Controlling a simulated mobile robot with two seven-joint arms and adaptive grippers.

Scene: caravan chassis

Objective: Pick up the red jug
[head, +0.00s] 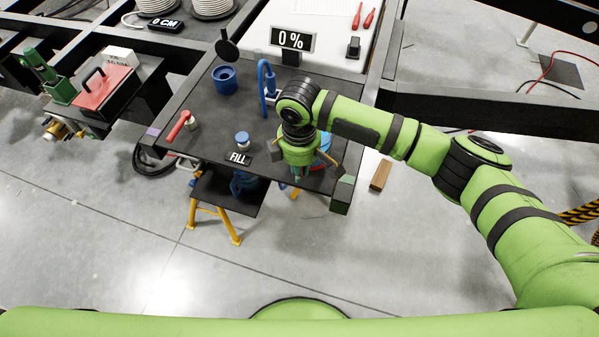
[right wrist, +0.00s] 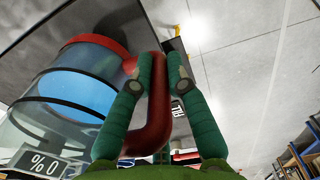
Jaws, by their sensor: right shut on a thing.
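The red jug (right wrist: 78,88) fills the left of the right wrist view. It has a clear body with dark bands, blue inside, a red rim and a red handle (right wrist: 157,112). My right gripper (right wrist: 162,70) has its two green fingers on either side of this handle and is shut on it. In the head view my right gripper (head: 298,174) points down over the front right of the dark table. There the gripper hides most of the jug, and only a blue part (head: 325,141) shows beside it. I cannot tell whether the jug touches the table. My left gripper is out of view.
The dark table (head: 203,133) holds a FILL sign (head: 238,158), a blue-topped item (head: 242,138), a red-handled valve (head: 180,126), a blue ring-shaped cup (head: 225,80) and a blue bent pipe (head: 265,85). A 0 % display (head: 293,40) stands behind.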

